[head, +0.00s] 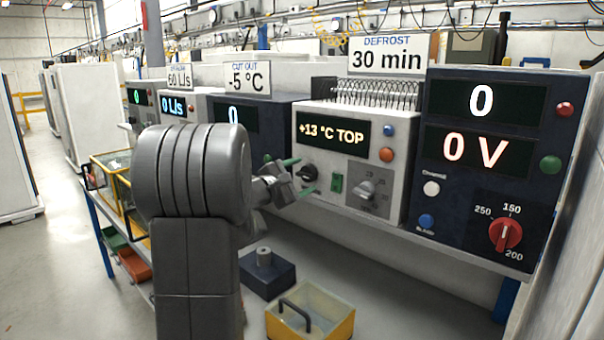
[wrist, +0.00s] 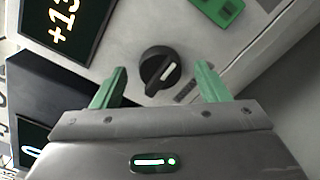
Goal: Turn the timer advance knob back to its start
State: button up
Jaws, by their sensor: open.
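The black round knob (wrist: 160,70) with a white pointer line sits on the white unit's front panel in the wrist view. I take it for the timer advance knob, though its label is not readable. In the head view the knob (head: 307,173) is below the "+13 °C TOP" display. My gripper (head: 297,176) is open in front of that panel. In the wrist view the green fingertips of my gripper (wrist: 160,84) stand apart, one to each side of the knob, with a gap on both sides. The knob looks untouched.
Right of the knob are a green switch (head: 337,183) and a larger grey dial (head: 368,194). A dark unit with a red knob (head: 505,233) stands at the right. A dark unit (head: 262,112) adjoins at the left. A yellow-edged bin (head: 345,325) is below.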

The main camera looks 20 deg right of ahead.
jog(key=shift+w+d, duration=0.1)
jog(key=shift+d, duration=0.2)
jog(key=c, duration=1)
jog(key=shift+n, duration=0.4)
